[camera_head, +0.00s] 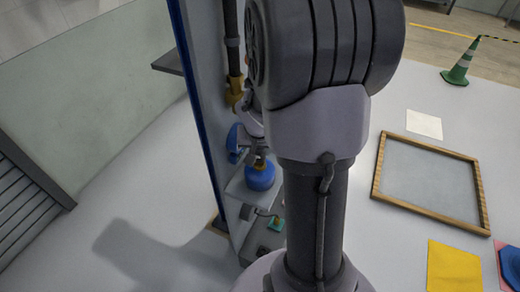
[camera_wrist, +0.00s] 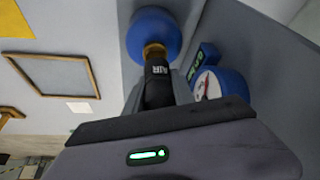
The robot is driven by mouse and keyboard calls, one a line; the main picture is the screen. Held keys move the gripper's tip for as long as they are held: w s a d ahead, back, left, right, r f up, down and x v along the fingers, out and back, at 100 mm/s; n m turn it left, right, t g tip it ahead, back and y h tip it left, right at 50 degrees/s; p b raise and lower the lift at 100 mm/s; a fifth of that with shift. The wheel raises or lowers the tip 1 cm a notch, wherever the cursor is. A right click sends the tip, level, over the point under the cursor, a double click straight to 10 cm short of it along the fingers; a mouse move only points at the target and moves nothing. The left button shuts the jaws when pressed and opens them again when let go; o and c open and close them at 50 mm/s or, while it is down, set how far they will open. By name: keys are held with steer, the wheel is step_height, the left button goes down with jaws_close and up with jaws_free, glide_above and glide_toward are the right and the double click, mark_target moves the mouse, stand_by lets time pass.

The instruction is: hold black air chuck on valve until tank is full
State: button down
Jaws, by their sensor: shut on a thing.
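A blue tank (camera_wrist: 160,22) has a brass valve (camera_wrist: 154,50) on its near side in the wrist view. The black air chuck (camera_wrist: 158,74), with white lettering, sits against the valve in line with it; any small gap is too fine to tell. My gripper (camera_wrist: 157,96) is shut on the chuck. A round blue-rimmed gauge (camera_wrist: 207,88) with a white face and red needle is just right of the chuck; its reading is too small to tell. In the head view the blue tank (camera_head: 261,177) stands on a shelf, and my arm hides most of the gripper and chuck.
A grey upright panel with a blue edge (camera_head: 199,110) stands close to my gripper. A small green item (camera_head: 276,224) is on a lower shelf. A wooden frame (camera_head: 432,222), a yellow sheet (camera_head: 454,267) and a green cone (camera_head: 458,70) are at right. Floor at left is clear.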

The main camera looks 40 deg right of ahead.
steer(key=shift+f+b, duration=0.7)
steer(key=shift+b, duration=0.35)
steer(key=shift+s+a+f, duration=0.1)
steer(key=shift+s+f, duration=0.1)
steer(key=shift+f, duration=0.1)
stand_by(6.7)
